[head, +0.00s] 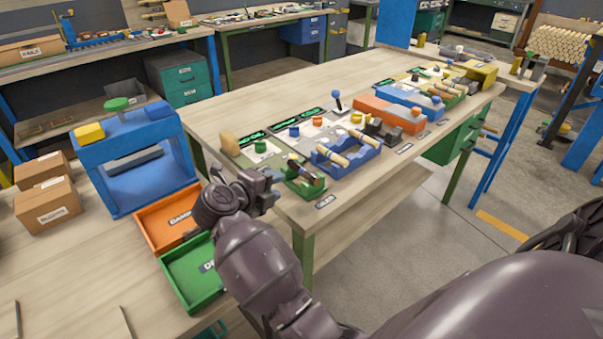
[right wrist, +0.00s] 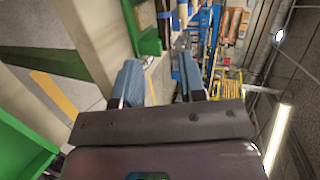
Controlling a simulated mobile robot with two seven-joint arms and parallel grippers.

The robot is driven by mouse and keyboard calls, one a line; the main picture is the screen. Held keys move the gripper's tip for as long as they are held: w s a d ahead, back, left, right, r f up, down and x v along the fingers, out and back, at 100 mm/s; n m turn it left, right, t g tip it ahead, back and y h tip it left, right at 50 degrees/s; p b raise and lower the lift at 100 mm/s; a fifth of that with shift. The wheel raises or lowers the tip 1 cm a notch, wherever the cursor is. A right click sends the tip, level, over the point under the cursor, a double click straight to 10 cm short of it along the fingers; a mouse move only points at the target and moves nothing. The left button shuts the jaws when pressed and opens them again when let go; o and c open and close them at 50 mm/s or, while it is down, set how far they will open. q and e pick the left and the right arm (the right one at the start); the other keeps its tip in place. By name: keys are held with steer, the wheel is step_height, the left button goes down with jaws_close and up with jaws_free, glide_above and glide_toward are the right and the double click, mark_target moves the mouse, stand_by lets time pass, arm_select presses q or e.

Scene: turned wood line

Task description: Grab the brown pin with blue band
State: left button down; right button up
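A dark brown pin (head: 305,172) lies across a small green cradle (head: 303,188) at the near left corner of the long wooden table; its band is too small to read surely. Lighter wooden pins lie in the blue cradle (head: 345,168) just right of it. My right gripper (head: 268,188) is left of the green cradle, apart from it, near the table's corner. In the right wrist view its two blue-grey fingers (right wrist: 160,85) stand apart with nothing between them. The green cradle's side (right wrist: 147,28) appears beyond the fingers there. My left gripper is not in view.
An orange tray (head: 155,235) and a green tray (head: 185,290) lie left of my right arm, beside a blue stand (head: 130,150). Orange and blue blocks (head: 390,112) and several small parts fill the long table's right half.

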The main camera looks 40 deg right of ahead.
mark_target(300, 173)
steer(key=x, duration=0.4)
steer(key=shift+w+d, duration=0.1)
steer(key=shift+d, duration=0.15)
steer(key=shift+w+b+x, duration=0.1)
steer(key=shift+b+x, duration=0.15)
steer(key=shift+x, duration=1.15)
steer(key=shift+w+b+x, duration=0.15)
steer(key=shift+b+x, duration=0.05)
steer(key=shift+x, duration=1.2)
steer(key=shift+r, duration=0.1)
steer(key=shift+s+a, duration=0.1)
steer(key=c, duration=0.7)
